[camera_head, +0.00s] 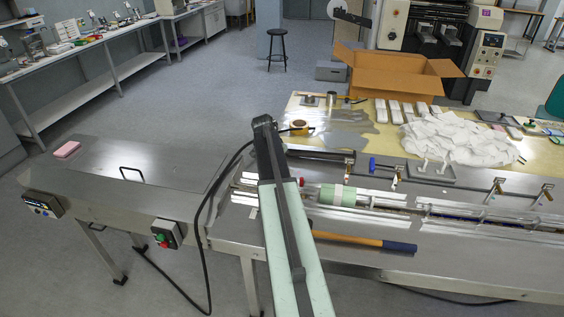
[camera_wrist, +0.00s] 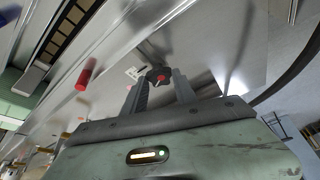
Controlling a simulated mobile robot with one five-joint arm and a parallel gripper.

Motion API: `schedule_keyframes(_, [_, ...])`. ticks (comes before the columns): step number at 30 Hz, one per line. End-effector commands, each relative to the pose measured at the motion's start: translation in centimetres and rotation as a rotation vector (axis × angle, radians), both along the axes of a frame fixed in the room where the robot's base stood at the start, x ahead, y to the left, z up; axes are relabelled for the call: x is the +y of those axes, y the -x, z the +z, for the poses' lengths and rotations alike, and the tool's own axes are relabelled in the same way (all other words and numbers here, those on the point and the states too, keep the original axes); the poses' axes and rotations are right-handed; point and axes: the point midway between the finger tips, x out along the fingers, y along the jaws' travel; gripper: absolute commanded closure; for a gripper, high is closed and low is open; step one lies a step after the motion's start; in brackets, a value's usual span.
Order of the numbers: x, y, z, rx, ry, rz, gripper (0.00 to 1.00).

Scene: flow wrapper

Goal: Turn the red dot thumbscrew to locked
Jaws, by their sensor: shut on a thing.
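The red dot thumbscrew (camera_wrist: 160,79) is a dark lobed knob with a red centre and a pale pointer line, seen in the wrist view between the fingertips. A small white label with dark marks (camera_wrist: 134,73) lies beside it on the metal surface; I cannot read it. My gripper (camera_wrist: 158,88) is shut on the thumbscrew, one finger on each side. In the head view my arm hides the thumbscrew and the gripper's fingers.
A red cylinder (camera_wrist: 87,78) stands left of the gripper in the wrist view. The left metal table (camera_head: 110,190) is mostly clear.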

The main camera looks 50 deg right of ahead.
Motion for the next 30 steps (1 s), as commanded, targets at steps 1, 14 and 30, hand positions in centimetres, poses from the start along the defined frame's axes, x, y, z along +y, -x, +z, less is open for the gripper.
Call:
schedule_keyframes(1, [0.13,-0.59,-0.04,-0.007,-0.003,-0.039,1.0])
schedule_keyframes(14, [0.12,-0.87,-0.06,-0.007,-0.005,-0.383,1.0])
schedule_keyframes(30, [0.12,-0.86,-0.07,-0.009,-0.006,-0.542,1.0])
